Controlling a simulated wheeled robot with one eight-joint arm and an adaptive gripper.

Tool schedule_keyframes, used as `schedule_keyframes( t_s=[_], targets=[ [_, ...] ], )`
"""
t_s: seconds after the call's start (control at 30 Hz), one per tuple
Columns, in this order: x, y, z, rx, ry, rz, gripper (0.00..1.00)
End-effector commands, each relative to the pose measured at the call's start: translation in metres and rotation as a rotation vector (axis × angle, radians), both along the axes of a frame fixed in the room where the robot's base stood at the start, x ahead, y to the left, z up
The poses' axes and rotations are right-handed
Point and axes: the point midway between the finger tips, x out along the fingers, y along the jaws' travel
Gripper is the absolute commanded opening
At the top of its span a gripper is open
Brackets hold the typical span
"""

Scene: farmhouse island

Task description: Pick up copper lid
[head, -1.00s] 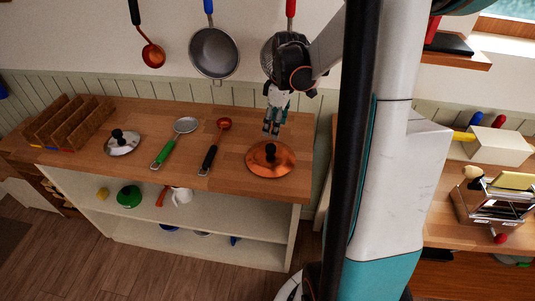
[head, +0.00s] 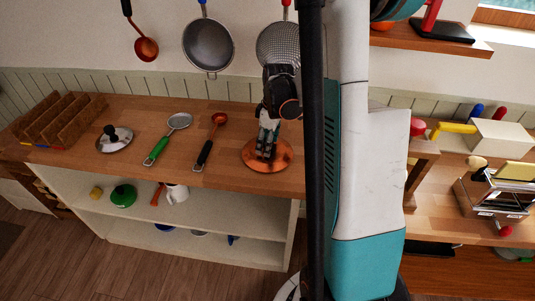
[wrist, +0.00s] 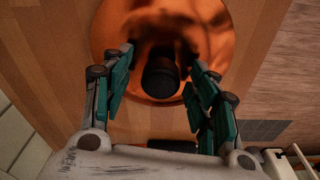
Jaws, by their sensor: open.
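The copper lid (head: 280,159) lies flat on the wooden counter, near its right end. It is round and shiny with a black knob. In the wrist view the lid (wrist: 112,50) fills the upper middle, and its black knob (wrist: 160,76) stands between my fingers. My gripper (head: 266,156) is right over the lid, pointing down, and hides the knob in the head view. In the wrist view my gripper (wrist: 160,75) is open, with a green-padded finger on either side of the knob and gaps showing.
A silver lid (head: 115,140), a green-handled strainer (head: 168,138) and a black-handled copper ladle (head: 209,142) lie left on the counter (head: 75,160). A wooden rack (head: 60,120) stands at the far left. Strainers (head: 208,45) hang on the wall behind.

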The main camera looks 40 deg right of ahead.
Motion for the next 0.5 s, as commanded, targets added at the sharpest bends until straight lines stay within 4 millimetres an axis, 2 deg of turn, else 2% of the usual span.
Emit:
schedule_keyframes(
  t_s=[0.13,0.17,0.37,0.4,0.5],
  targets=[
    [-0.0002,0.0001,0.0010,0.000,0.000,0.000,0.54],
    [-0.0002,0.0001,0.0010,0.000,0.000,0.000,0.49],
    [-0.0002,0.0000,0.0011,0.000,0.000,0.000,0.04],
    [-0.0002,0.0000,0.0011,0.000,0.000,0.000,0.00],
    [-0.0002,0.0000,0.0013,0.000,0.000,0.000,0.00]
  ],
)
